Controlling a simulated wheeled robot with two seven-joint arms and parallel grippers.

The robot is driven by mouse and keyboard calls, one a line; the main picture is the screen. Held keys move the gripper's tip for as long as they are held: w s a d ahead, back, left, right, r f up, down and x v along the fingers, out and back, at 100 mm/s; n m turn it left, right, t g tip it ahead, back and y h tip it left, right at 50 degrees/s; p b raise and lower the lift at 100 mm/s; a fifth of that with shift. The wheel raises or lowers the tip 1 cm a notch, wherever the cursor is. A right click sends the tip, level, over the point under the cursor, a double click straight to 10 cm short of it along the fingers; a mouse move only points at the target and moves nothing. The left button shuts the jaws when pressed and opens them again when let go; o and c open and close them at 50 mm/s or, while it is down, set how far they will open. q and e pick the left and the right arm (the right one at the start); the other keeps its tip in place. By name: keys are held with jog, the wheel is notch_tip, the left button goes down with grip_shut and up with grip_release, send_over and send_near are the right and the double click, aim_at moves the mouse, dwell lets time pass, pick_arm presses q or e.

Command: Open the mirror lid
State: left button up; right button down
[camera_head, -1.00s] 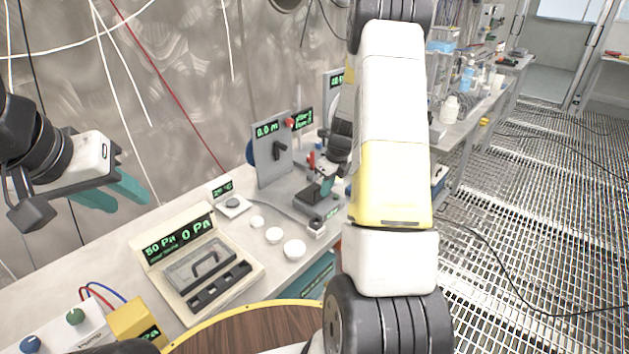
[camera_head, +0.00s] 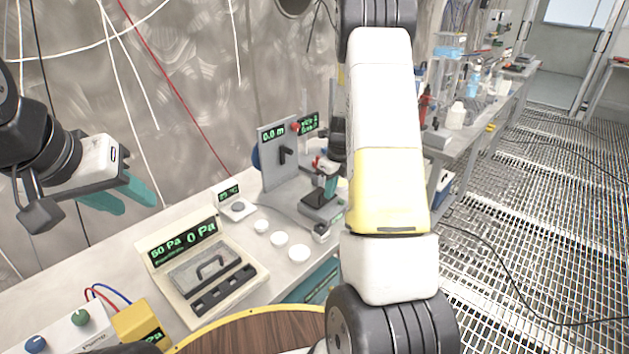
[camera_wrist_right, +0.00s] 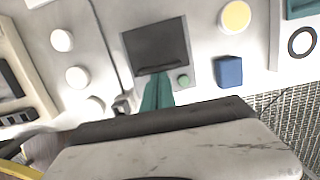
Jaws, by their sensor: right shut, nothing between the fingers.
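No part is clearly marked as the mirror lid. A dark square plate with a raised edge (camera_wrist_right: 157,45) lies in a grey base beside a green round button (camera_wrist_right: 183,80); in the head view the grey device (camera_head: 280,165) has an upright panel reading 0.0 m. My right gripper's teal fingers (camera_wrist_right: 157,92) are together and empty at the plate's near edge; I cannot tell whether they touch it. In the head view that gripper (camera_head: 330,186) is over the device base, partly behind my forearm. My left gripper (camera_head: 122,195) is open and empty, above the bench at left.
A beige box (camera_head: 160,280) with a handled grey cover (camera_head: 195,275) and a pressure display stands nearer on the bench. Several small white dishes (camera_head: 299,253) lie between it and the device. A blue block (camera_wrist_right: 229,72) is right of the plate. A round wooden top (camera_head: 250,332) is in front.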

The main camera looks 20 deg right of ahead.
aim_at(323, 200)
jog(key=shift+w+a+r+g+h, duration=0.35)
jog(key=shift+w+r+g+h, duration=0.1)
jog(key=shift+w+r+g, duration=0.25)
jog(key=shift+w+a+r+g+h, duration=0.35)
jog(key=shift+w+r+g+h, duration=0.1)
jog(key=shift+g, duration=0.35)
jog(key=shift+w+a+r, duration=0.2)
jog(key=shift+w+r, duration=0.2)
jog(key=shift+r, duration=0.1)
jog(key=w+a, duration=0.5)
jog(key=w, duration=0.4)
jog(key=shift+w+a, duration=0.2)
jog(key=shift+a, duration=0.1)
jog(key=shift+f, duration=0.15)
